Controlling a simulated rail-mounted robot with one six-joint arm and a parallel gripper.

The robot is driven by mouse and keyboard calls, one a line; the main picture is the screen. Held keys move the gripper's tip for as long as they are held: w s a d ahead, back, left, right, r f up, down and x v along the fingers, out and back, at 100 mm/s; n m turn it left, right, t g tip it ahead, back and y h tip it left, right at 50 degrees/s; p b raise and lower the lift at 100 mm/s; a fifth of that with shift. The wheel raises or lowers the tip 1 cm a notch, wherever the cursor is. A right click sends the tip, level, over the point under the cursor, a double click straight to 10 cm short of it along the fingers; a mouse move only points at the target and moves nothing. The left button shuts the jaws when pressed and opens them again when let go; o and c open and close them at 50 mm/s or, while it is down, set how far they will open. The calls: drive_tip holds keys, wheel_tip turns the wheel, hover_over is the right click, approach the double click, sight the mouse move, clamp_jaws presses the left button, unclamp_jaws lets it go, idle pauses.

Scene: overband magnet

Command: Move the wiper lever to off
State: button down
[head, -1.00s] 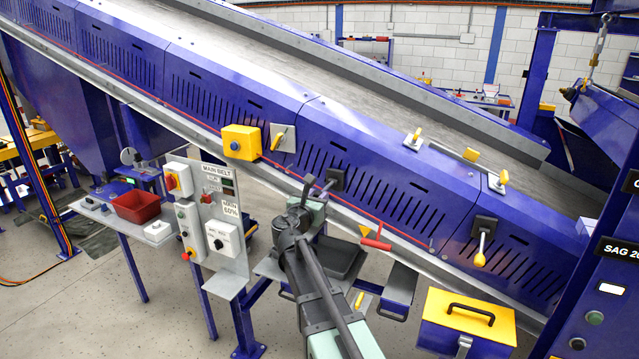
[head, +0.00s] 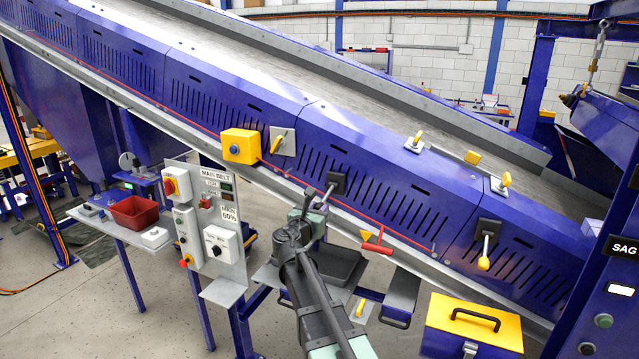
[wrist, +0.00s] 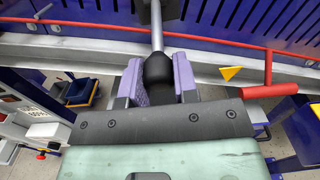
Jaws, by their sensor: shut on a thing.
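A lever with a bare metal shaft and a black knob (wrist: 157,69) sticks out from a dark plate on the blue conveyor side. No label on it is readable, but it is the lever my gripper is at. In the wrist view my gripper (wrist: 158,85) is shut on the knob, with one purple-grey pad on each side. The shaft runs up and away to the plate. In the head view my gripper (head: 314,203) is at the lever below its dark plate (head: 337,183); my gripper hides part of the knob.
A red handle (head: 377,242) and a red cord run close to the right. A lever with a yellow knob (head: 484,263) hangs further right. The MAIN BELT panel (head: 212,230) stands to the left. A yellow and blue toolbox (head: 470,325) is at lower right.

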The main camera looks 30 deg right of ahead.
drive_tip(key=f+b, duration=0.1)
drive_tip(key=b, duration=0.1)
drive_tip(key=f, duration=0.1)
drive_tip(key=shift+w+d+f+b, duration=0.3)
drive_tip(key=shift+d+b, duration=0.1)
drive_tip(key=c, duration=0.8)
unclamp_jaws()
drive_tip(key=shift+r, duration=0.15)
drive_tip(key=v, duration=1.7)
drive_tip(key=shift+s+a, duration=0.2)
drive_tip(key=shift+a, duration=0.1)
